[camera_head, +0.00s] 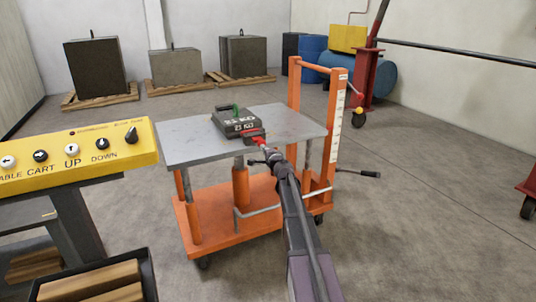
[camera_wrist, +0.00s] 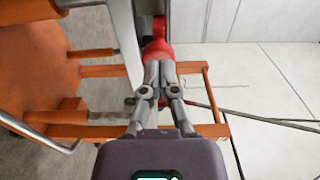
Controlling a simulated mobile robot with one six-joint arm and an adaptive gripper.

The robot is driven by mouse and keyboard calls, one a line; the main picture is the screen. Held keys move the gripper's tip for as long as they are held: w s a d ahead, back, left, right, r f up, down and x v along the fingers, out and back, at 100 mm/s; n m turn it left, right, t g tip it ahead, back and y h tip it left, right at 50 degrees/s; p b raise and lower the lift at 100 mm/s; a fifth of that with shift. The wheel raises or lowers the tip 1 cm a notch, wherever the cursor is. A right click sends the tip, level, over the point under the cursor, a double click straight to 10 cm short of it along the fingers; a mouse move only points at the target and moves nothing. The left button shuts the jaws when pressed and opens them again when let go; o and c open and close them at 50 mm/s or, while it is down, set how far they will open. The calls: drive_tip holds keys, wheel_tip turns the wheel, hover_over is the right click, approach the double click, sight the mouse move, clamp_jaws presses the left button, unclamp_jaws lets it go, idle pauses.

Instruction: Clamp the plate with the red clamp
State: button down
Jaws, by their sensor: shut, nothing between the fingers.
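The dark plate (camera_head: 237,124), marked with white lettering and a green handle on top, lies on the grey top of the orange lift cart. The red clamp (camera_head: 258,141) is at the near edge of the plate, close to the tabletop's front edge. It shows as a red part (camera_wrist: 158,47) in the wrist view, right at my fingertips. My gripper (camera_head: 268,156) is shut and empty, its fingers (camera_wrist: 160,68) together against or just short of the red part. I cannot tell whether they touch. The clamp's jaw is hidden.
The cart's grey tabletop (camera_head: 195,146) has bare room left of the plate. Its orange upright frame (camera_head: 337,125) stands to the right of my arm. A yellow button panel (camera_head: 75,156) is at left. Dark blocks (camera_head: 243,56) on pallets stand at the back.

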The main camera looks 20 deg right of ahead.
sight(257, 141)
drive_tip(key=shift+w, duration=0.95)
drive_tip(key=w, duration=0.5)
drive_tip(key=shift+w, duration=0.1)
drive_tip(key=shift+w+r, duration=0.1)
drive_tip(key=shift+w, duration=0.1)
drive_tip(key=shift+a, duration=0.1)
drive_tip(key=shift+s, duration=0.75)
drive_tip(key=s, duration=1.3)
drive_tip(key=shift+s, duration=0.2)
